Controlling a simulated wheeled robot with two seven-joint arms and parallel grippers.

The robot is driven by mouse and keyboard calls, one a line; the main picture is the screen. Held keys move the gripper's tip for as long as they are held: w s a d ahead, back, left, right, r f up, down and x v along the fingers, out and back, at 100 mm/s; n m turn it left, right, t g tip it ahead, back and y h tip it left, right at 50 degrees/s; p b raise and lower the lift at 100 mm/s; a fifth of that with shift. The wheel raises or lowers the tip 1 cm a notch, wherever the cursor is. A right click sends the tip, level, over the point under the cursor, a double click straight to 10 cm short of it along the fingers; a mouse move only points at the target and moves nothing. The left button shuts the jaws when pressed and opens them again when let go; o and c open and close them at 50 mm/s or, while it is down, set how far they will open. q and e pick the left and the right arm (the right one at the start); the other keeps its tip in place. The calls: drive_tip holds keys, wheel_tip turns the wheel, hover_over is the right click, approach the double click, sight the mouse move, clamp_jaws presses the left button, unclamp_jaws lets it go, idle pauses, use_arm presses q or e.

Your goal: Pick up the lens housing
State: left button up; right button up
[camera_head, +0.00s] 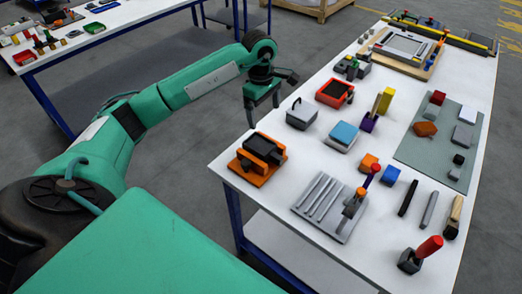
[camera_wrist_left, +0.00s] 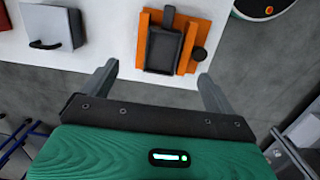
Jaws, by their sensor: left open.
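A dark, open-topped rectangular housing (camera_head: 262,147), which looks like the lens housing, sits on an orange fixture (camera_head: 250,173) at the table's near left corner. In the left wrist view the dark housing (camera_wrist_left: 163,48) lies ahead, between the lines of my fingers, with the orange fixture (camera_wrist_left: 190,50) under and around it. My left gripper (camera_head: 263,112) is open and empty, pointing down near the table's left edge, apart from the housing. It also shows in the left wrist view (camera_wrist_left: 157,75). My right gripper is not in view.
A grey box with a handle (camera_head: 301,114) stands behind the fixture. A ridged grey plate (camera_head: 322,201) lies to its right on the white table (camera_head: 225,160). A red-rimmed tray (camera_head: 335,92) and blue-topped block (camera_head: 344,132) are farther back.

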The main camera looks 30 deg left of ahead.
use_arm(q)
drive_tip(key=a, duration=0.2)
drive_tip(key=y+p, duration=0.1)
drive_tip(key=p, duration=0.2)
hover_over(259, 145)
drive_tip(key=f, duration=0.7)
drive_tip(key=shift+w+a+f, duration=0.1)
drive_tip(key=shift+a+f, duration=0.1)
drive_tip(key=shift+f, duration=0.2)
drive_tip(key=f+p, duration=0.2)
drive_tip(key=f, duration=0.2)
drive_tip(key=shift+d+f+p, duration=0.2)
drive_tip(key=shift+d+p, duration=0.05)
drive_tip(key=shift+p, duration=0.15)
drive_tip(key=shift+f, duration=0.4)
drive_tip(key=shift+c, duration=0.4)
drive_tip(key=c, duration=1.5)
